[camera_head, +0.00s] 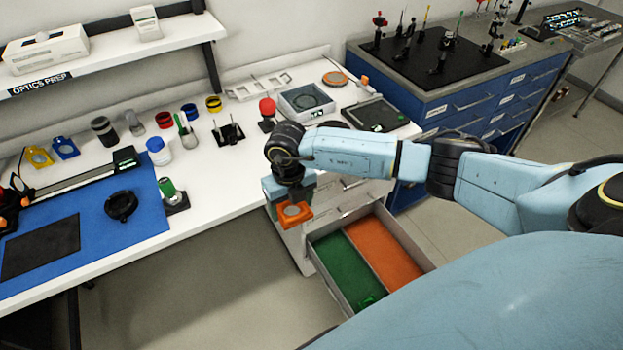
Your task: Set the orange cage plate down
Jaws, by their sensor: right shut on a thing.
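The orange cage plate (294,214) is a small square plate with a round middle. My right gripper (290,202) is shut on it and points downward, holding it in the air at the front of the bench, to the upper left of the open drawer. The fingertips are partly hidden by the plate and the wrist. The open drawer (312,242) has a green-lined compartment (342,262) on the left and an orange-lined compartment (385,250) on the right. A small green item (368,300) lies in the green compartment. My left gripper is not in view.
The white bench (225,178) has a free patch left of my right wrist. A blue mat (150,215) with a black ring (121,206) lies at left. A yellow plate (38,156) and a blue plate (66,147) stand behind it. A red-topped post (267,110) is near my arm.

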